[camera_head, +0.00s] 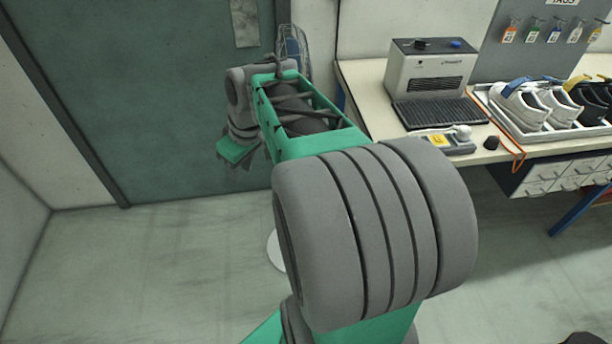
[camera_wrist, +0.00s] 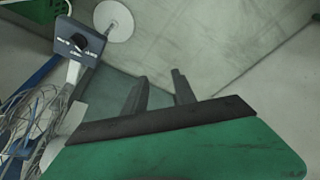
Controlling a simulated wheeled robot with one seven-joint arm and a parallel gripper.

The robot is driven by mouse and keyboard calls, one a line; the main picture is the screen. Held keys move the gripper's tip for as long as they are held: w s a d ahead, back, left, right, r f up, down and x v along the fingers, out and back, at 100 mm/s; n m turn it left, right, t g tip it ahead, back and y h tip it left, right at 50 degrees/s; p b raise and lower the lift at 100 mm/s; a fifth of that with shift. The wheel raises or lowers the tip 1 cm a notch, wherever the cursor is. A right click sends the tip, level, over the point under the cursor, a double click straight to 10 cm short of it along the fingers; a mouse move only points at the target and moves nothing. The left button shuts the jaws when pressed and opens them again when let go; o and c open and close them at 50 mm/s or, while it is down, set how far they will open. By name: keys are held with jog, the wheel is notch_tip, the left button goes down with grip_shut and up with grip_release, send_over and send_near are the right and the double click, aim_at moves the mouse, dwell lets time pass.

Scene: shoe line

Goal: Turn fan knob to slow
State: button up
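The fan stands behind my arm. Its cage (camera_head: 292,48) shows at the top of the head view, and part of its round base (camera_head: 273,250) shows on the floor. In the wrist view, the control box (camera_wrist: 82,45) is at the upper left with a black knob (camera_wrist: 80,40) on its face. The markings around the knob are too small to read. The wire cage (camera_wrist: 25,125) is at the left edge. My gripper (camera_wrist: 158,76) is open and empty, to the right of the knob and apart from it. In the head view my gripper (camera_head: 243,157) points downward, left of the fan.
A workbench (camera_head: 365,85) stands at the right, with a grey heater-like machine (camera_head: 430,70), a small device (camera_head: 445,143) and a tray of shoes (camera_head: 530,130). A dark green door (camera_head: 140,90) is behind my arm. The floor at the left is clear.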

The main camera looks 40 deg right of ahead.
jog(key=s+d+f+n+b, duration=0.1)
jog(key=d+f, duration=0.2)
jog(key=d, duration=0.4)
jog(key=d+f+n+t+y+b, duration=0.1)
jog(key=d+f, duration=0.3)
jog(key=d, duration=0.4)
jog(key=s+d+f+b, duration=0.1)
jog(key=d+f, duration=0.2)
jog(key=d, duration=0.4)
jog(key=x, duration=0.7)
jog(key=shift+w+a, duration=0.25)
jog(key=shift+c, duration=0.4)
grip_shut()
